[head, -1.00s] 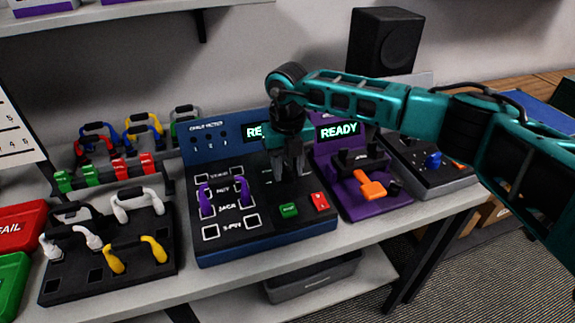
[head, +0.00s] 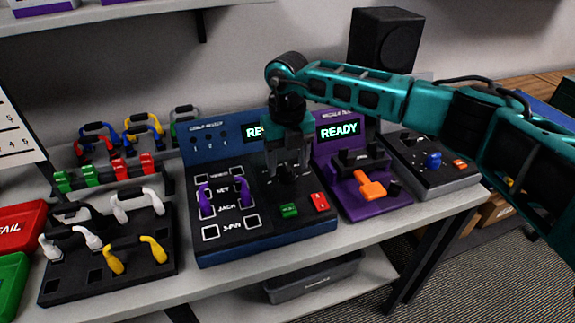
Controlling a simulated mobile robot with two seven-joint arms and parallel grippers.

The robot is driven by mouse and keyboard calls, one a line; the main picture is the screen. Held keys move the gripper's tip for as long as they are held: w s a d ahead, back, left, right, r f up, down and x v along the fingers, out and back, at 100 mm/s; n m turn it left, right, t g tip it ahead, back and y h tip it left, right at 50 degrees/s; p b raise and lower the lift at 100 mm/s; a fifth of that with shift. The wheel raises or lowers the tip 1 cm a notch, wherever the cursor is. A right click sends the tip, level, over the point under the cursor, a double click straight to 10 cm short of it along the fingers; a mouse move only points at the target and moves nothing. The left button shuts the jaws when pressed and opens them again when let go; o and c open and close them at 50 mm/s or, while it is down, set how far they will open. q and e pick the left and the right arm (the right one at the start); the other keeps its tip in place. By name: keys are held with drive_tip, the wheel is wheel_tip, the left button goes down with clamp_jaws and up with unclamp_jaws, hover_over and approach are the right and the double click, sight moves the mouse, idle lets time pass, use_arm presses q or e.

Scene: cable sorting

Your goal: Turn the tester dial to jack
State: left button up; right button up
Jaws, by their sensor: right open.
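The cable tester (head: 262,238) is a dark box with a blue back panel. Its left half has labelled socket rows, with a purple cable (head: 205,201) standing in the middle rows. My right gripper (head: 289,170) points down over the upper right of the tester's top, open, around or just above the dark dial (head: 287,176). The gripper partly hides the dial and its labels, so I cannot read its setting or tell if the fingers touch it. A green button (head: 289,210) and a red switch (head: 320,202) sit in front. My left gripper is not in view.
A purple station (head: 375,204) with an orange lever and a READY screen stands right of the tester. A black tray (head: 110,281) with white and yellow cables lies left. Cable racks stand behind it. Red and green bins (head: 20,226) are at far left.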

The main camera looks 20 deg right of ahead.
sight(288, 167)
wheel_tip(288, 167, up, 11)
drive_tip(key=shift+b, duration=0.3)
